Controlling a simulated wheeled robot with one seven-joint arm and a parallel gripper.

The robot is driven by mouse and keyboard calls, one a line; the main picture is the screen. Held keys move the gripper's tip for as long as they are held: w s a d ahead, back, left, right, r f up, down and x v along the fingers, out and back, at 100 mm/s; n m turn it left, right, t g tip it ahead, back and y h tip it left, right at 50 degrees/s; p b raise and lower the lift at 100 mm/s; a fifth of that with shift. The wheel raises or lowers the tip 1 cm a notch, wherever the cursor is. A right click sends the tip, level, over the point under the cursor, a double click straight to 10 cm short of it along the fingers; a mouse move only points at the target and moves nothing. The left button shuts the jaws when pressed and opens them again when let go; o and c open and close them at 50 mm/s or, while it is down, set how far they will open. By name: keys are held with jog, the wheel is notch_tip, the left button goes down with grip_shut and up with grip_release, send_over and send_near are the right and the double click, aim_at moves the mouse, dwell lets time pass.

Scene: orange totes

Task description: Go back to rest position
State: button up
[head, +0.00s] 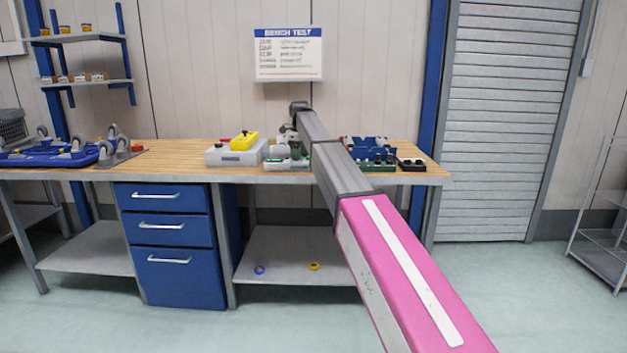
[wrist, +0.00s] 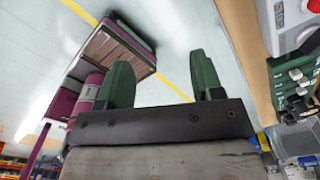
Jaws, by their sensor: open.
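My arm reaches from the lower right of the head view over the workbench (head: 180,155). My gripper (wrist: 163,80) shows in the wrist view as two green fingers, spread apart with nothing between them. In the head view my gripper is mostly hidden by the arm, near the middle of the bench top. In the wrist view the bench edge (wrist: 247,58) lies to the right of the fingers, with clear space between.
A grey box with a yellow block (head: 244,141) stands left of my arm. A blue rack (head: 366,146) and a black box (head: 411,164) stand right. A blue tray (head: 50,157) lies far left. A white sign (head: 288,54) hangs behind. The floor in front is open.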

jog(key=s+d+f+n, duration=0.6)
jog(key=s+d+f, duration=0.3)
jog(key=f, duration=0.5)
jog(key=s+d+f+n, duration=0.6)
jog(key=s+f, duration=0.4)
jog(key=f, duration=0.4)
jog(key=s+d+f+n, duration=0.4)
jog(key=s+f+n, duration=0.2)
jog(key=s, duration=0.5)
jog(key=s+d+f+n, duration=0.5)
jog(key=s+f+n, duration=0.1)
jog(key=s, duration=0.5)
jog(key=shift+s+d+f, duration=0.2)
jog(key=shift+s+f, duration=0.2)
